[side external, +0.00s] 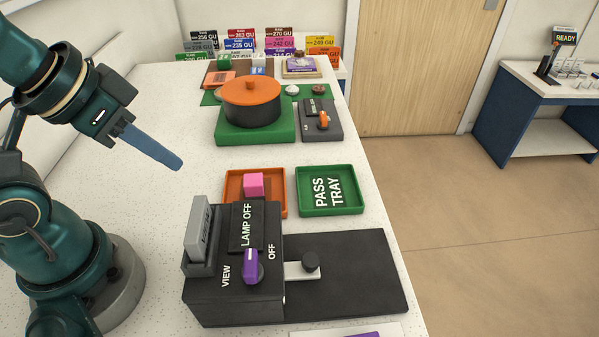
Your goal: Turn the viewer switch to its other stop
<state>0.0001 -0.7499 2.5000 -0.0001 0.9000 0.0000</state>
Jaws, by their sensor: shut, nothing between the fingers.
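The viewer is a dark box (233,303) near the front of the table. Its switch is a purple knob (251,266) on the top, between the labels VIEW on the left and OFF on the right. The knob's grip runs roughly up the picture; I cannot tell for certain which stop it rests at. A panel (247,226) behind it reads LAMP OFF. My gripper (176,162) has blue fingers, shut and empty. It hangs in the air up and left of the viewer, well apart from the switch.
A grey piece (199,229) stands upright in the viewer's left holder. Behind are an orange tray (279,207) with a pink block (253,185), a green PASS TRAY (355,207), and an orange-lidded pot (250,105).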

